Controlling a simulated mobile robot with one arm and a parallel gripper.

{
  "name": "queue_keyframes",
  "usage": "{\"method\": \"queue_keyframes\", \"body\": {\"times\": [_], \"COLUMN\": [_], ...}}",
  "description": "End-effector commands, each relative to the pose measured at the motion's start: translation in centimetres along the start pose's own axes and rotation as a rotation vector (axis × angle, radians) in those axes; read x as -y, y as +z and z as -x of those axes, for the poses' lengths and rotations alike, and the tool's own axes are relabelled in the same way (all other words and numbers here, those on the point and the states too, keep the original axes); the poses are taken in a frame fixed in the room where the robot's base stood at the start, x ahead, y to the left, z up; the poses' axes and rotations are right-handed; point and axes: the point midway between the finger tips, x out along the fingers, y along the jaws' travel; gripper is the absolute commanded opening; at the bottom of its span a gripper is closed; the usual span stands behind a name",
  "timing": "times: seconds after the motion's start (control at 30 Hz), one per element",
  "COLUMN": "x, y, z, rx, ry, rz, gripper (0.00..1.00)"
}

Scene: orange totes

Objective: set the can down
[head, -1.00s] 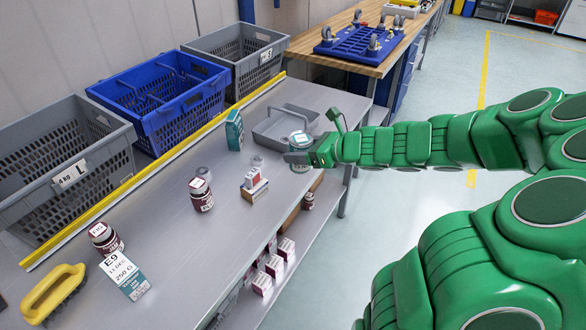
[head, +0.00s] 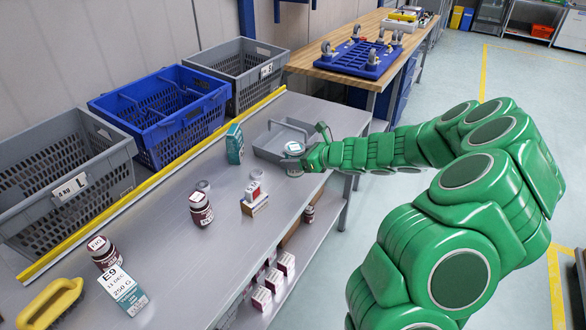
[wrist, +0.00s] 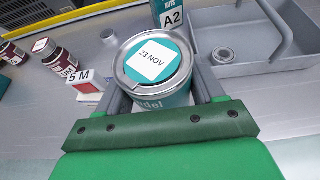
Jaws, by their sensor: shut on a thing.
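The can (wrist: 160,95) is a metal tin with a teal band and a white lid label reading "23 NOV". In the wrist view it sits upright between the two fingers of my gripper (wrist: 158,88), which is shut on it. In the head view the can (head: 294,160) is at the right edge of the grey metal bench (head: 190,262), beside the grey tray, with my gripper (head: 296,166) around it. I cannot tell whether its base touches the bench top.
A grey tray (head: 258,153) with a handle lies just behind the can. A teal A2 box (head: 234,145), small boxes (head: 254,201) and a dark red jar (head: 201,210) stand to the left. Baskets (head: 165,118) line the back. The bench front-middle is clear.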

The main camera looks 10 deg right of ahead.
Motion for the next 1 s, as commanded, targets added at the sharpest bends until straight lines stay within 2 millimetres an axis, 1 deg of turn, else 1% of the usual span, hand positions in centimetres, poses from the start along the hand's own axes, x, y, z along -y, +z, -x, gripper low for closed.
{"method": "queue_keyframes", "body": {"times": [0.03,0.1,0.3,0.57,0.8,0.9,1.0], "x": [0.3,0.8,1.8,2.1,2.2,2.2,2.3], "y": [-0.5,-1.0,-1.9,-2.5,-4.8,-5.3,-5.3], "z": [-0.6,-1.2,-2.4,-3.1,-4.1,-4.3,-4.3], "rx": [-0.001,-0.001,0.000,-0.002,0.000,0.000,0.000], "ry": [0.003,0.002,-0.001,0.000,0.000,0.000,0.000], "rz": [-0.002,0.000,0.001,0.000,-0.001,0.000,0.002], "gripper": [0.24,0.24,0.24,0.24,0.24,0.24,0.24]}}
